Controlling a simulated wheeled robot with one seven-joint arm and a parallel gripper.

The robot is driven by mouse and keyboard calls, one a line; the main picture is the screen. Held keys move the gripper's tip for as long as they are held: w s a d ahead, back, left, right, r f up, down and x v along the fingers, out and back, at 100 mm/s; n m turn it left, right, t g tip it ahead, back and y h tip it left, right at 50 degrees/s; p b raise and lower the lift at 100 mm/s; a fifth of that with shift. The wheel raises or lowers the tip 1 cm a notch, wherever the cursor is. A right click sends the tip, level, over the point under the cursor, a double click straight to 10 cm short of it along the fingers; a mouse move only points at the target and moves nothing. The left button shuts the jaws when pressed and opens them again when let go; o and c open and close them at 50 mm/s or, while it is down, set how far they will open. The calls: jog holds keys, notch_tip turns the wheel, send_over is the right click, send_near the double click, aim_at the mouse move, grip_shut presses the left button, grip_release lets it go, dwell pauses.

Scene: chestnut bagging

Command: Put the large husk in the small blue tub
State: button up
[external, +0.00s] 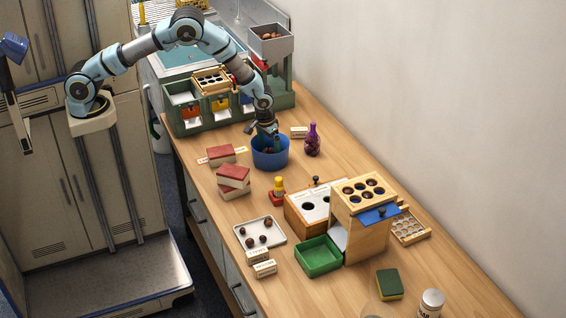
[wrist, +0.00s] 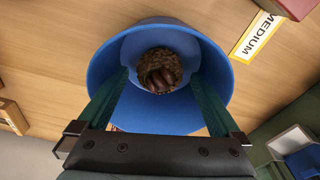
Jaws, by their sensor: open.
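The blue tub (external: 270,159) stands on the wooden counter below my gripper (external: 270,134). The wrist view looks down into the tub (wrist: 104,67). A brown, rough husk (wrist: 158,60) with dark, shiny nuts showing in it lies inside the tub, near its bottom. My gripper (wrist: 158,76) is open, its two green fingers reaching down over the tub's mouth, one on each side of the husk. I see gaps between the fingertips and the husk. The fingertips are partly hidden in the external view.
Red-and-white blocks (external: 233,175) lie in front left. A green-framed bin rack (external: 196,124) stands behind. A white tray (external: 278,236) of dark nuts, a wooden box (external: 348,248) and a green tray (external: 318,265) stand nearer the camera.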

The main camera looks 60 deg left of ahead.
aim_at(266, 150)
jog(key=r+b, duration=0.1)
jog(key=r, duration=0.2)
jog(key=r+b, duration=0.1)
jog(key=r, duration=0.2)
jog(key=s+r+b, duration=0.1)
jog(key=r, duration=0.2)
jog(key=shift+d, duration=0.15)
jog(key=s+a+r+m, duration=0.1)
jog(key=s+a+r, duration=0.7)
jog(key=s+a, duration=0.15)
jog(key=s+a+r+m, duration=0.1)
jog(key=s+a, duration=0.2)
jog(key=s, duration=0.5)
jog(key=s+a+r+m, duration=0.1)
jog(key=s+a+m, duration=0.1)
jog(key=s, duration=0.7)
jog(key=shift+s+a+r+h, duration=0.2)
jog(key=shift+a+r+h, duration=0.1)
jog(key=shift+a, duration=0.5)
